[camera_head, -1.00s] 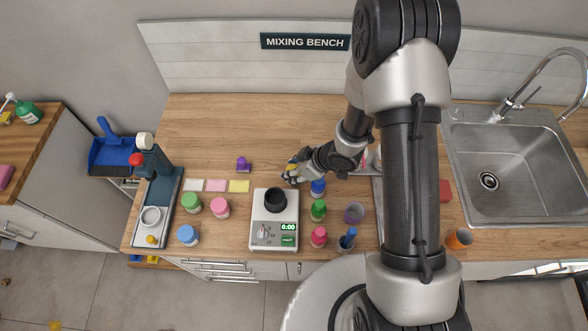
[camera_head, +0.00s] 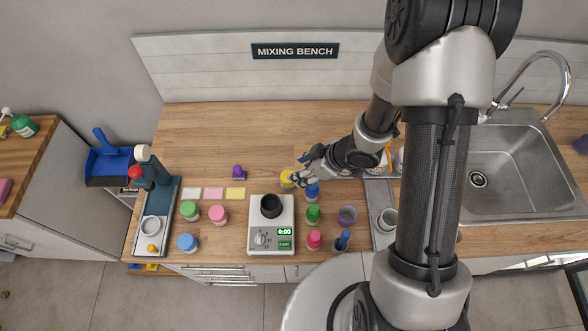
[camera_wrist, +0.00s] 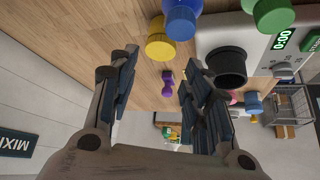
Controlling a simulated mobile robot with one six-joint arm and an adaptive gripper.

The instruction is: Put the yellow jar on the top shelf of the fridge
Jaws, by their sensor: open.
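There the yellow jar (camera_wrist: 160,42) shows above the gap between the fingertips, next to the blue-lidded jar (camera_wrist: 182,20). I cannot tell whether a finger touches the jar. The fridge and its top shelf are not in view.
A purple object (camera_head: 239,172) lies to the left. The bench behind is clear; the sink (camera_head: 490,178) is at right.

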